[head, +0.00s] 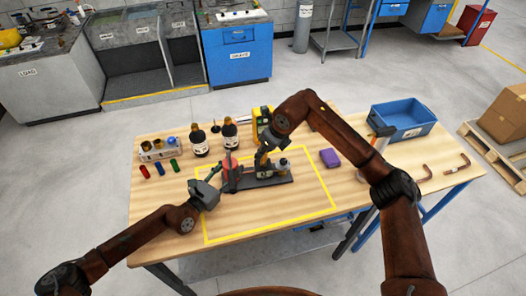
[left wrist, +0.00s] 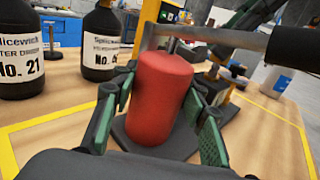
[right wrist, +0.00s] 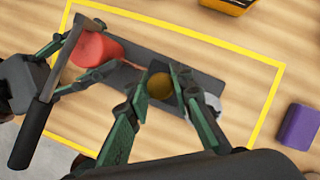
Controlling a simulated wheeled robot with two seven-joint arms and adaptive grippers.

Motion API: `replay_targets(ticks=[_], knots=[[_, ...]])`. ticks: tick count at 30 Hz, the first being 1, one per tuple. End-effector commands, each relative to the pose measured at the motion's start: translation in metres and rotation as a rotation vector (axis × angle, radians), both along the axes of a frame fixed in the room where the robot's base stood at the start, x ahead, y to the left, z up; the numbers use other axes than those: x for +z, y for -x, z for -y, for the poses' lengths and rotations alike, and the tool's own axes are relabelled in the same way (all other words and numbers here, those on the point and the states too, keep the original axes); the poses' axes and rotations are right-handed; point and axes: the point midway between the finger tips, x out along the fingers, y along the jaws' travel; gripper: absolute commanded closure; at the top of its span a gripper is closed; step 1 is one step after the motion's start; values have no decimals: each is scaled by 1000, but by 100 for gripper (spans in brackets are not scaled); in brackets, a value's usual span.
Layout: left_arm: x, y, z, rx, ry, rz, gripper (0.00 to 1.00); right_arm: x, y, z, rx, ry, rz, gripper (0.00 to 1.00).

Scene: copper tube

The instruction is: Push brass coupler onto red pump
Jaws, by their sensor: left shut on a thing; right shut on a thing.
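The red pump (head: 231,164) stands upright on a dark base plate (right wrist: 125,72) inside the yellow outline. My left gripper (left wrist: 150,105) has its fingers around the pump's red cylinder, and the cylinder also shows in the right wrist view (right wrist: 97,50). A grey bar with a black grip (left wrist: 298,46) crosses close by the red cylinder. The brass coupler (right wrist: 160,86) is a small rounded piece between the fingertips of my right gripper (right wrist: 158,98), which is shut on it above the plate. The coupler is too small to make out in the head view.
Two dark bottles (head: 199,145) stand behind the pump, beside a yellow device (head: 263,122). A purple block (head: 330,158) and a blue bin (head: 407,121) are to the right. Small coloured cylinders (head: 159,167) lie at the left. The front of the outlined area is clear.

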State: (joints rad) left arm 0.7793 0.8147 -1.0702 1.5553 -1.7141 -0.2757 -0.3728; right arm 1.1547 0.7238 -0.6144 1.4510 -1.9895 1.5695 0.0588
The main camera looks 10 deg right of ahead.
Motion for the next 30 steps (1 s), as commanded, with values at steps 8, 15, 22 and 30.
replay_targets(ticks=[8, 15, 22, 30], knots=[[-5, 1, -1, 0, -6, -5, 100, -13, 0, 0, -1, 0, 0, 100], [-5, 1, -1, 0, -7, -6, 100, -13, 0, 0, -1, 0, 0, 100], [-5, 1, -1, 0, -7, -6, 100, -13, 0, 0, -1, 0, 0, 100], [-6, 1, -1, -1, -7, -7, 100, -18, 0, 0, -1, 0, 0, 100]])
